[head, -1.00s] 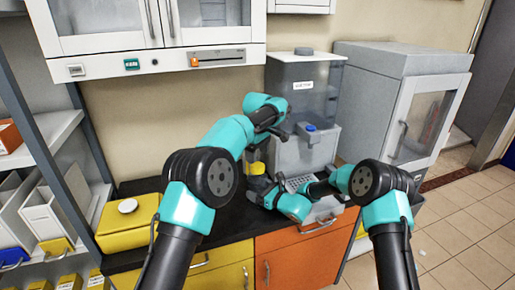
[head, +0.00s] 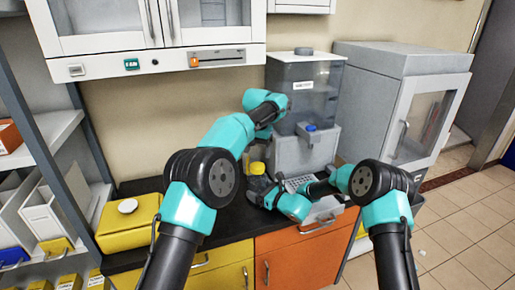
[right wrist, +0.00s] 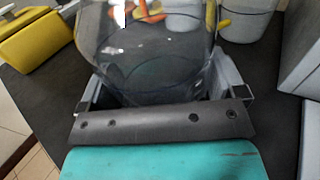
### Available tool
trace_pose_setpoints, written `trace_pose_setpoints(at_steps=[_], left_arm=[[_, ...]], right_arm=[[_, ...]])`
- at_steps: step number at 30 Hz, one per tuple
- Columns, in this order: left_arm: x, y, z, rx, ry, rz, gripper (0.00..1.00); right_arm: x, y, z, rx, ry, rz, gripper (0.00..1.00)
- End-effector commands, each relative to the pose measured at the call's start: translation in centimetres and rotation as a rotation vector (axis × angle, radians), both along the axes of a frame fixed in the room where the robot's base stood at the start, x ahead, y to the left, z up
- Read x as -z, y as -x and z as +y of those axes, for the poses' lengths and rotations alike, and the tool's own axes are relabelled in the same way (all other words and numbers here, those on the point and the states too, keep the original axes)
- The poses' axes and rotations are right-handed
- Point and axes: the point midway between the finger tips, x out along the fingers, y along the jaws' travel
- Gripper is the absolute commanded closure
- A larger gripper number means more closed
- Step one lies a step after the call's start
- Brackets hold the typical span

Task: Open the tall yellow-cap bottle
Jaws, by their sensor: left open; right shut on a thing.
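The tall bottle's yellow cap (head: 257,168) shows in the head view above the dark counter, at the bottle's top. The clear bottle body (right wrist: 155,60) fills the middle of the right wrist view, between my right fingers. My right gripper (right wrist: 163,95) is shut on the bottle; it also shows low beside the bottle in the head view (head: 258,190). My left gripper (head: 264,132) is open, above the cap and apart from it, partly hidden by its own wrist. The bottle's top lies outside the right wrist view.
A water dispenser (head: 305,80) stands close behind the grippers, with a drip tray (head: 297,183) in front. A yellow box (head: 128,222) with a white lid sits on the counter at left. A grey glass-doored cabinet (head: 420,110) stands at right. Wall cabinets hang above.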

Motion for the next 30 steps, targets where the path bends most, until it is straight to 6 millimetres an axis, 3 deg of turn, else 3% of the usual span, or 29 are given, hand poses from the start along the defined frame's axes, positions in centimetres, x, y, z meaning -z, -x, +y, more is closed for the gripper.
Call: trace_pose_setpoints(at_steps=[18, 30], left_arm=[[-0.78, 0.02, -0.01, 0.760, 0.001, -0.001, 0.23], [-0.83, 0.03, -0.01, 0.831, 0.001, -0.001, 0.23]], right_arm=[[-0.02, -0.02, -0.01, 0.000, 0.000, 0.000, 0.77], [-0.02, -0.02, -0.01, 0.000, 0.000, 0.000, 0.77]])
